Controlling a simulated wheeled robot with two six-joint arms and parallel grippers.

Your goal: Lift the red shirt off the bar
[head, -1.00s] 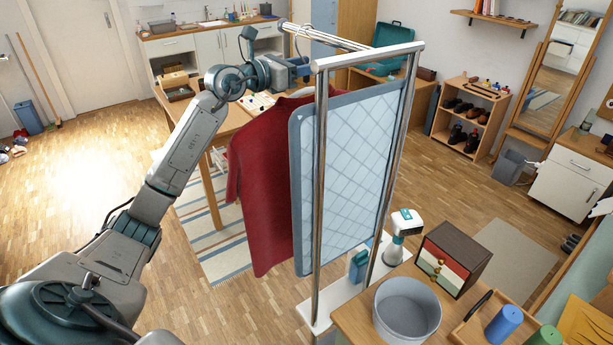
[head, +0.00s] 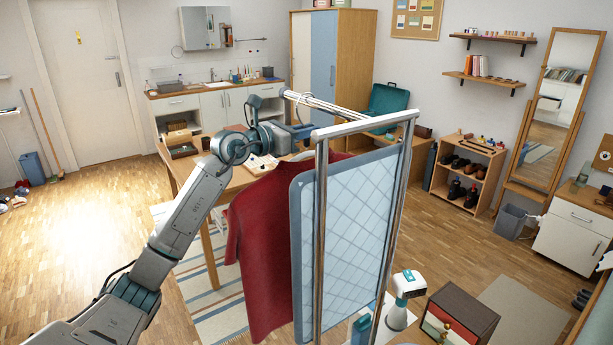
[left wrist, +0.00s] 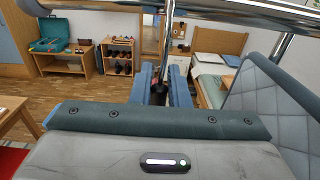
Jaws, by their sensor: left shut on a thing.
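The red shirt (head: 265,230) hangs in the head view below the chrome bar (head: 335,107), partly behind the quilted pale-blue board (head: 350,225). A light hanger hook (head: 298,103) appears to loop around the bar near its left end. My left gripper (head: 303,131) is just below the bar, above the shirt's shoulders, shut on the hanger's neck. In the left wrist view, its two blue fingers (left wrist: 160,88) close on a small dark piece, and the bar (left wrist: 230,12) crosses above. A bit of red shirt (left wrist: 12,160) shows at lower left. My right gripper is not in view.
A wooden table (head: 190,165) stands behind the shirt. Chrome posts (head: 320,240) flank the board. A white and teal steamer (head: 405,288) and a small drawer box (head: 460,315) stand at the lower right. Open floor (head: 110,230) lies left.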

